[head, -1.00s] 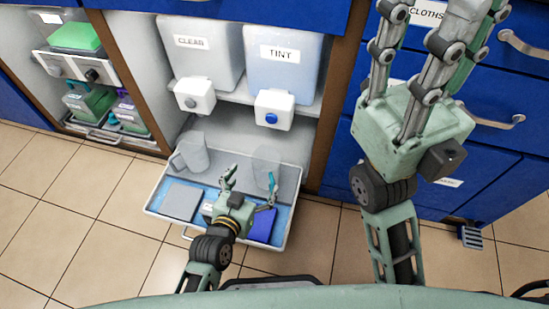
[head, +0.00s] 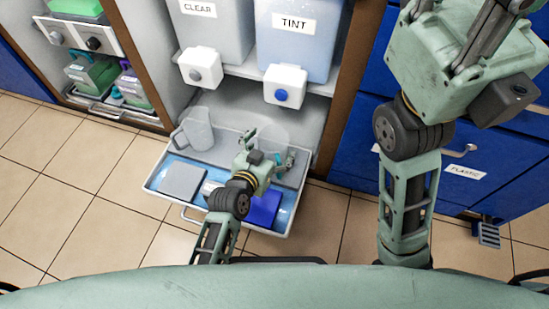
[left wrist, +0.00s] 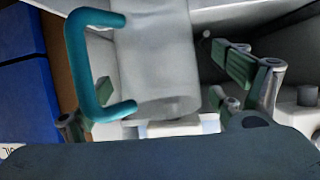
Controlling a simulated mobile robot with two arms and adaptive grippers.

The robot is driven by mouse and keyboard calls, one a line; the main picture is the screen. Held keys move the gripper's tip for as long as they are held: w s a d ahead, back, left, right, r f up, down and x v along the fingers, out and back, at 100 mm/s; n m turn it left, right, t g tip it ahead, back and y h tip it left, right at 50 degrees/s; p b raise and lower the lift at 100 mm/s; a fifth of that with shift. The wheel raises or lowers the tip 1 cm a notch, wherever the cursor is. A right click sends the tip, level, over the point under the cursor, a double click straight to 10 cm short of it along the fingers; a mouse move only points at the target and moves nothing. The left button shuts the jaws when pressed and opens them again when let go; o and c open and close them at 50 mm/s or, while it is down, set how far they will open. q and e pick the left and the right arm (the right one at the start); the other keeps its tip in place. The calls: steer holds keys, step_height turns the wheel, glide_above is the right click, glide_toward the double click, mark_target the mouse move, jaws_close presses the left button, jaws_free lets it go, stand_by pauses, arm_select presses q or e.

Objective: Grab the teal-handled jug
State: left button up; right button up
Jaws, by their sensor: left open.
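The teal-handled jug (left wrist: 158,60) is translucent grey and fills the middle of the left wrist view, its teal handle (left wrist: 76,62) on the left. In the head view the jug (head: 271,127) stands at the back right of the pulled-out tray, partly hidden by my left gripper (head: 270,147). That gripper is open, its fingers spread to either side of the jug; I cannot tell whether they touch it. A second jug (head: 198,128), with a pale handle, stands to the left. My right gripper (head: 450,60) is raised at upper right, its fingertips cut off.
The tray (head: 170,211) holds a grey pad (head: 182,181) and a dark blue pad (head: 264,209). CLEAR (head: 212,28) and TINT (head: 292,45) containers with taps stand on the shelf above. Blue drawers (head: 350,150) are to the right. Tiled floor in front is clear.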

arm_select(q)
steer(key=shift+w+d+f, duration=0.1)
steer(key=shift+w, duration=0.15)
steer(key=c, duration=1.2)
steer(key=shift+c, duration=0.2)
